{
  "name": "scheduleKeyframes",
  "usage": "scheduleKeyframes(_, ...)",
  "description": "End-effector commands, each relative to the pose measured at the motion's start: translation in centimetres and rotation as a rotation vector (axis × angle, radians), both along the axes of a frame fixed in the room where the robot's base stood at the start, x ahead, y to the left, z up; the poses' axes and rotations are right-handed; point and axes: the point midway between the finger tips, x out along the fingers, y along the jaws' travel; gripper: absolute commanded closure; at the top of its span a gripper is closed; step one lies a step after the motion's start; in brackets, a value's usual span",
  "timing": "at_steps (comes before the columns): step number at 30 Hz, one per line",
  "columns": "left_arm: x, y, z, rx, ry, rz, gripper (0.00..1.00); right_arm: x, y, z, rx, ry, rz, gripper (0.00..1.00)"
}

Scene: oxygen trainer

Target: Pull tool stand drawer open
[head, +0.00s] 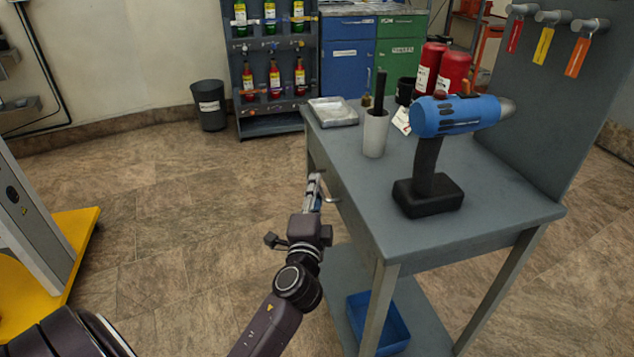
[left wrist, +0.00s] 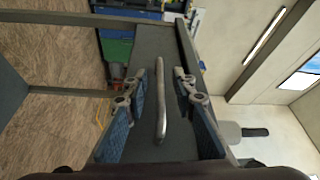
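The tool stand (head: 500,215) is a grey table on the right of the head view. Its drawer front is on the side facing my left arm and looks flush with the stand. The drawer's metal bar handle (head: 332,190) shows just right of my left gripper (head: 314,190). In the left wrist view, the handle (left wrist: 161,85) runs lengthwise between the two spread fingers of my left gripper (left wrist: 160,110), with a gap on each side. The grey drawer front (left wrist: 150,42) lies behind it. My left gripper is open and empty. My right gripper is not in view.
On the stand are a blue drill (head: 452,115), a light cup (head: 375,135), a metal tray (head: 333,111) and red cylinders (head: 453,75). A blue bin (head: 395,330) sits on the lower shelf. The floor left of the stand is open.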

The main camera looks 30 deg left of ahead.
Motion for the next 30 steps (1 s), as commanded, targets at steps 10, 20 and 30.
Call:
scheduleKeyframes(10, 2.7, 1.4, 0.1, -0.002, 0.001, 0.000, 0.76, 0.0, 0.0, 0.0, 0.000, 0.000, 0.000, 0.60)
scheduleKeyframes(20, 2.7, 1.4, 0.1, -0.003, 0.001, 0.000, 0.89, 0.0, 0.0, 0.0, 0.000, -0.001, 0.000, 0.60)
scheduleKeyframes(30, 2.7, 1.4, 0.1, -0.003, 0.002, -0.001, 1.00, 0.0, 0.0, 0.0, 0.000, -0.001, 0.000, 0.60)
